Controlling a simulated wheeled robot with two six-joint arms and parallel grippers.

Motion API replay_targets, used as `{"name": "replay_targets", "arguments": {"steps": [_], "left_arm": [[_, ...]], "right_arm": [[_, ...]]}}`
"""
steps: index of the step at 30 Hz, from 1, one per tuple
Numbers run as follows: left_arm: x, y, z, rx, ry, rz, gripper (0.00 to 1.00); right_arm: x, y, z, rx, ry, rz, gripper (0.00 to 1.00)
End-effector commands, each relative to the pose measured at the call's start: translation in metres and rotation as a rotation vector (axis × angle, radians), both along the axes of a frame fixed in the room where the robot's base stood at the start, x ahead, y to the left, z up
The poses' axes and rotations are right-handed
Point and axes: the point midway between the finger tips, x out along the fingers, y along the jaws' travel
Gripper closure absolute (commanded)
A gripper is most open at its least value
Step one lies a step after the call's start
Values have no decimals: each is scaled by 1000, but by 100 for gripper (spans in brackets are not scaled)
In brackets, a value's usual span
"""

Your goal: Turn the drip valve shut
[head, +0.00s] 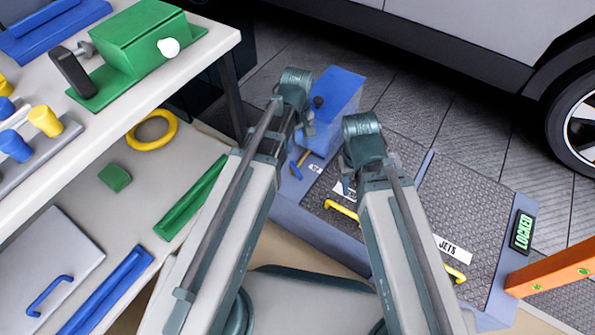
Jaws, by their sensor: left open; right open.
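I cannot tell for certain which part is the drip valve. A green block (140,45) with a dark lever handle (72,73) and a white round knob (168,47) stands on the bench at upper left. A blue box (340,92) with a small black knob (318,101) stands on the floor unit, beyond my arms. My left gripper (300,138) points down just in front of the blue box, open, its fingers small and partly hidden by my arm. My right gripper (345,187) is open above the dark textured panel, near a yellow handle (341,209). Neither visibly holds anything.
The white bench (195,75) carries yellow and blue knobs (45,120). Its lower shelf (95,190) holds a yellow ring (152,130) and green and blue pieces. A car (460,30) stands behind.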

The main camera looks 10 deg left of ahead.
Motion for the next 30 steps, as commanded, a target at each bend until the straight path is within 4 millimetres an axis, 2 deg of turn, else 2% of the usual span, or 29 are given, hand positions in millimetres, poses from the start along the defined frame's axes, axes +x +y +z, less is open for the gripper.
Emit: {"name": "replay_targets", "arguments": {"steps": [5,11,30], "left_arm": [[0,0,-6,0,0,-1,51],[0,0,-25,0,0,-2,51],[0,0,-115,0,0,-2,51]], "right_arm": [[0,0,-6,1,0,1,50],[0,1,-25,3,1,4,50],[0,2,-115,9,-1,2,50]]}}
